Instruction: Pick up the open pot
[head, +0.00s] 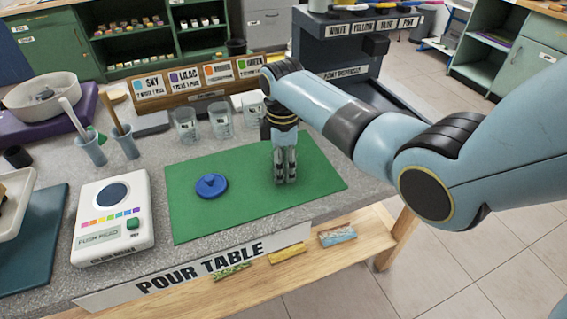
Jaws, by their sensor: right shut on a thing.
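My right gripper (285,180) reaches down over the green mat (235,220) on the pour table, with its fingers close together and pointing down. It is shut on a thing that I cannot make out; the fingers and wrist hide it. No open pot shows clearly. A round blue piece like a lid (211,185), with a raised middle, lies flat on the mat to the left of the gripper, apart from it. My left gripper is not in view.
Several clear beakers (220,121) stand behind the mat, before the wooden colour-card rack (200,85). A white scale (113,220) stands to the left. Two blue holders with pestle-like sticks (90,148) stand behind it. The front of the mat is clear.

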